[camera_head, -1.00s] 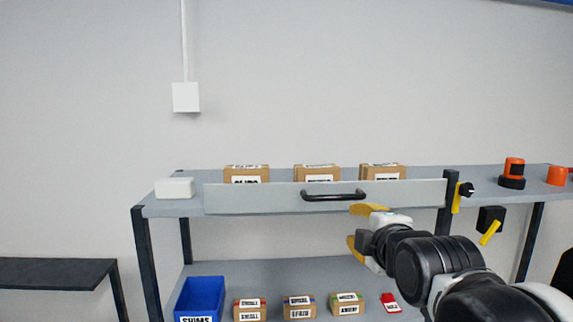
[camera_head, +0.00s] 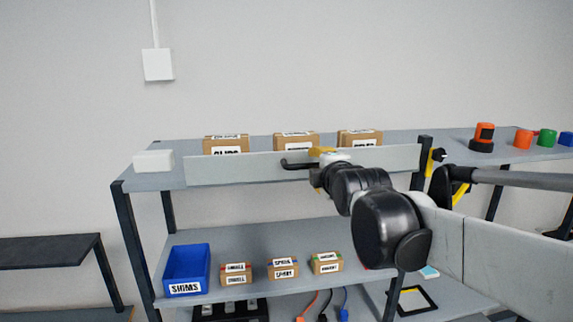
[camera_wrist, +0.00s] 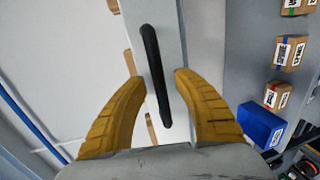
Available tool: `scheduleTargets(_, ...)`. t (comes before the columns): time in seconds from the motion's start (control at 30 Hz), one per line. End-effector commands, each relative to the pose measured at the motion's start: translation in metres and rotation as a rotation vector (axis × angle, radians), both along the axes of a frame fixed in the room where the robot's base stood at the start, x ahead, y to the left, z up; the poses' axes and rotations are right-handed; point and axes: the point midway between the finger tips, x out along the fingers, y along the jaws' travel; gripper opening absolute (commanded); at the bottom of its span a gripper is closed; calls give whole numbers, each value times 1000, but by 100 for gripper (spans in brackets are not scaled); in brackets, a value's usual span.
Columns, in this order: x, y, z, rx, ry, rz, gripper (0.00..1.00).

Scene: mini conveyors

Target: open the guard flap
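The guard flap (camera_head: 230,170) is a long pale grey panel along the front of the upper shelf, standing roughly upright. Its black bar handle (camera_head: 297,165) is at mid-length, with its right part hidden behind my gripper. My gripper (camera_head: 322,152) is at the right part of the handle in the head view. In the wrist view, my gripper (camera_wrist: 157,78) has its two yellow fingers spread, with the handle (camera_wrist: 152,60) running between them and a gap on each side. The flap (camera_wrist: 168,28) lies behind the handle there.
Cardboard boxes (camera_head: 296,141) stand behind the flap. A white block (camera_head: 153,161) is at the shelf's left end. A dark post (camera_head: 424,165) with a yellow lever is at the flap's right end. A blue bin (camera_head: 188,264) and small boxes stand on the shelf below.

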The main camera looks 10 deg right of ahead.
Motion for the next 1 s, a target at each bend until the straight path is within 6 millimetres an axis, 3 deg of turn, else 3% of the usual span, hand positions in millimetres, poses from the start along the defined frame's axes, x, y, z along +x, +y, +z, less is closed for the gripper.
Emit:
scheduleTargets(0.3,2,0,-1,0,0,0,35)
scheduleTargets(0.4,2,0,-1,0,0,0,4)
scheduleTargets(0.43,2,0,-1,0,0,0,0)
scheduleTargets(1.0,-1,0,-6,1,-58,0,0)
